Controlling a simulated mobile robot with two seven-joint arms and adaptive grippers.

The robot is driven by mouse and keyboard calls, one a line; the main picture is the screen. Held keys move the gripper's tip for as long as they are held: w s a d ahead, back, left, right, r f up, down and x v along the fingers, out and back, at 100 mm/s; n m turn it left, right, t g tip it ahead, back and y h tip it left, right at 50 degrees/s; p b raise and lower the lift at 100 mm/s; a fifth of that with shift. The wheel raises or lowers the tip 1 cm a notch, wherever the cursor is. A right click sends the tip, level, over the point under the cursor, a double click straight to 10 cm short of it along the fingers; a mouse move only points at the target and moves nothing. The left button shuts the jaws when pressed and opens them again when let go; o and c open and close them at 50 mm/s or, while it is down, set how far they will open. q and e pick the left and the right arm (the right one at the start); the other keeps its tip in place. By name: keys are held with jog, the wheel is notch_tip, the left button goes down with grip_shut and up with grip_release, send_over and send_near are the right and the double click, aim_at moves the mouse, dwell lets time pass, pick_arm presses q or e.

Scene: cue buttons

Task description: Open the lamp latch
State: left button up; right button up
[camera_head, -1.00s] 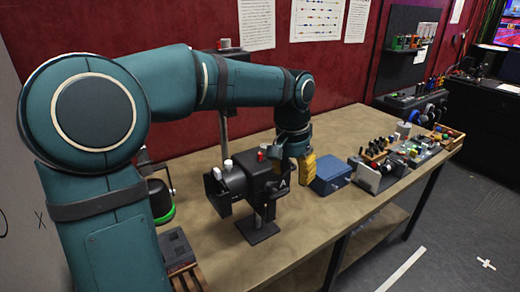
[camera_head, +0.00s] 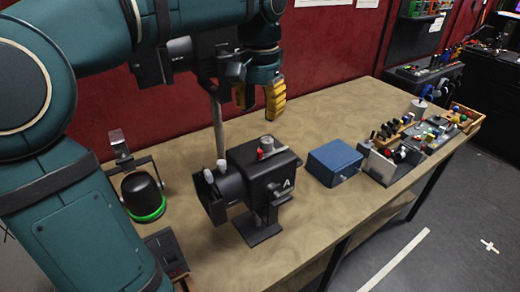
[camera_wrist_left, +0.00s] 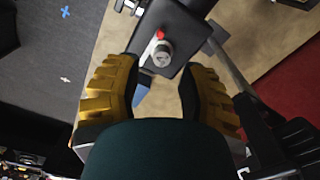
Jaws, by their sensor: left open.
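The lamp (camera_head: 262,178) is a black box-shaped housing marked A, on a black stand on the table. On its top are a grey knob and a small red part, which I take for the latch (camera_head: 262,153); the red part also shows in the left wrist view (camera_wrist_left: 160,35). A lens barrel with white knobs faces left. My left gripper (camera_head: 260,108) is above and behind the lamp, apart from it, with its yellow fingers spread and nothing between them. In the left wrist view the lamp top lies beyond the open fingers (camera_wrist_left: 160,95). My right gripper is out of view.
A blue box (camera_head: 334,162) stands right of the lamp. A black round device with a green ring (camera_head: 145,197) is at left. A metal post (camera_head: 218,125) rises behind the lamp. Trays with small parts (camera_head: 432,128) fill the table's right end.

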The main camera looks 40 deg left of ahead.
aim_at(260, 151)
pick_arm(q)
notch_tip(260, 151, down, 12)
jog(key=shift+w+r+b, duration=0.1)
jog(key=shift+r+b, duration=0.05)
jog(key=shift+b, duration=0.85)
grip_shut()
